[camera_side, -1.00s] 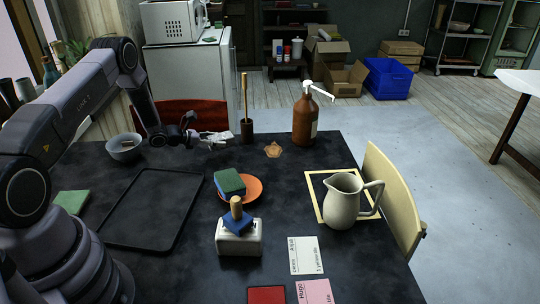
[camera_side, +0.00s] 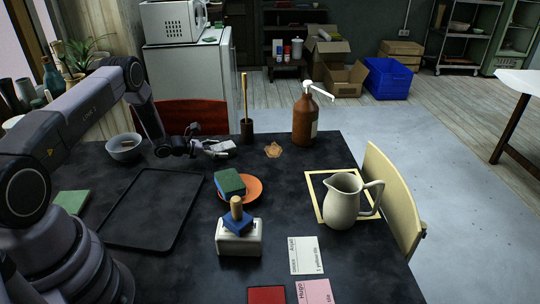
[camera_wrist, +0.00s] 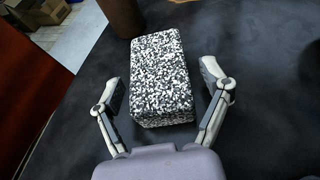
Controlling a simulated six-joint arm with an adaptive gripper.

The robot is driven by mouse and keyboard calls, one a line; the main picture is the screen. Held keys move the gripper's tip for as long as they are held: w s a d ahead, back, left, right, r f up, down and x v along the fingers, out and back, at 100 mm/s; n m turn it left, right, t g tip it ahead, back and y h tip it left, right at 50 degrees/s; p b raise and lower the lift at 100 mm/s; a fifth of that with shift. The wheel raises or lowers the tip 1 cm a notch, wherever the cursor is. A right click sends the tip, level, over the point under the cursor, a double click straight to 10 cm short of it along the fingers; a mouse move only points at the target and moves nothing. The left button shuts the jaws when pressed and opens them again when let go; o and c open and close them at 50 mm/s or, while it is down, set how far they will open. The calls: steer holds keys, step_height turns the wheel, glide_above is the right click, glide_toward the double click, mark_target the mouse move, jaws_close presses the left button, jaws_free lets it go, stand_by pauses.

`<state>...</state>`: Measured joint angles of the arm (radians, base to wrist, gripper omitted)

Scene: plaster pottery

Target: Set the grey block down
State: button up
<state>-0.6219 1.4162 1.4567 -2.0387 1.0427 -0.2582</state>
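The grey block (camera_wrist: 161,80) shows a black-and-white speckled surface in the wrist view and lies on the dark table. My gripper (camera_wrist: 163,70) is open around it, with one finger on each side and a visible gap between each finger and the block. In the side view my gripper (camera_side: 207,149) is low over the far part of the table. The block (camera_side: 222,145) is small there, partly hidden by the fingers.
A brown holder with a wooden stick (camera_side: 247,130) stands close behind the block. A bowl (camera_side: 124,152) is to the left, a black tray (camera_side: 110,205) nearer. An orange saucer (camera_side: 256,190), a brown bottle (camera_side: 304,122) and a jug (camera_side: 343,205) stand to the right.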

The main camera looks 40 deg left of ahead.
steer(key=shift+r, duration=0.2)
steer(key=v, duration=1.1)
steer(key=shift+s+a+r, duration=0.1)
steer(key=shift+s, duration=0.1)
steer(key=s+d+r+m+g+h, duration=0.2)
steer(key=s+d+r+m+g, duration=0.15)
steer(key=d+r+m, duration=0.75)
steer(key=s+d+r+m+g+h, duration=0.2)
steer(key=d+r+m+g, duration=0.35)
steer(key=d+r, duration=0.7)
steer(key=s+d+r+m+g+y, duration=0.1)
steer(key=s+d+r+m+y, duration=0.2)
steer(key=s+r+m, duration=0.75)
steer(key=s+a+m+t+y, duration=0.1)
steer(key=s+m+y, duration=0.1)
steer(key=s, duration=0.4)
steer(key=s+a+r+m+t+y, duration=0.1)
steer(key=s+m+t+y, duration=0.1)
steer(key=s, duration=0.5)
steer(key=shift+s+r+m+y, duration=0.15)
steer(key=shift+r+m+y, duration=0.2)
steer(key=shift+y, duration=0.55)
